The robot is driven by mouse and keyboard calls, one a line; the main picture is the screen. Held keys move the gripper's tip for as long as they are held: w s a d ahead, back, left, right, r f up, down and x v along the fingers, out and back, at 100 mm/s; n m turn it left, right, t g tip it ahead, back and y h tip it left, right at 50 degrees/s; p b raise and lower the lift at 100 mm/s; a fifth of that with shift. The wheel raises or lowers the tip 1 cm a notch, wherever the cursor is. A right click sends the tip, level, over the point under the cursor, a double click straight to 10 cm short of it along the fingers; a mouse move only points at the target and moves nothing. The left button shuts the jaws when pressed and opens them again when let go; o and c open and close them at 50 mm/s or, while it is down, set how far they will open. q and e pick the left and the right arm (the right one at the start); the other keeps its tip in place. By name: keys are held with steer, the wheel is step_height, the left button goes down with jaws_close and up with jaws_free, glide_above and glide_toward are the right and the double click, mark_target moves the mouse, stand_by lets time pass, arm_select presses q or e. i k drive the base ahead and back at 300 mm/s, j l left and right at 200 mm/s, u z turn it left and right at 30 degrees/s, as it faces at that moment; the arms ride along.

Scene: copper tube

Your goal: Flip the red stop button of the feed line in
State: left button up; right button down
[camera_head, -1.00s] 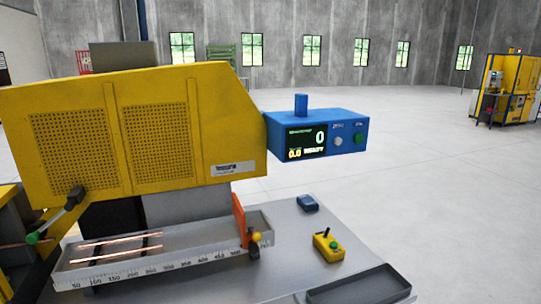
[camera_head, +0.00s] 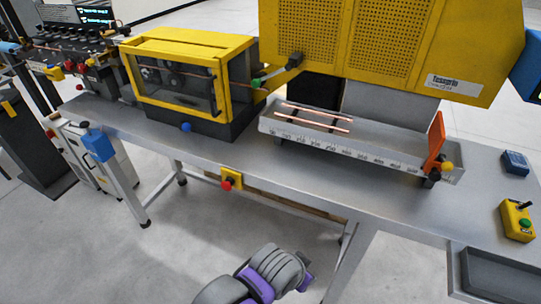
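A small yellow box (camera_head: 237,175) with a red button (camera_head: 227,185) is fixed to the front edge of the grey workbench, below the enclosed yellow feed unit (camera_head: 190,65). A second red button (camera_head: 50,133) shows at the far left, on the neighbouring equipment. A grey and purple part of my own arm shows at the bottom centre, in front of the bench and below the yellow box, apart from both. No gripper fingers can be made out.
The workbench (camera_head: 190,150) carries a measuring tray (camera_head: 370,152) holding copper tubes (camera_head: 318,116). A yellow control box with a green button (camera_head: 517,222), a blue block (camera_head: 514,163) and a dark tray (camera_head: 500,275) are at right. Floor in front of the bench is clear.

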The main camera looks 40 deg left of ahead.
mark_target(227, 187)
steer(key=u, duration=1.9)
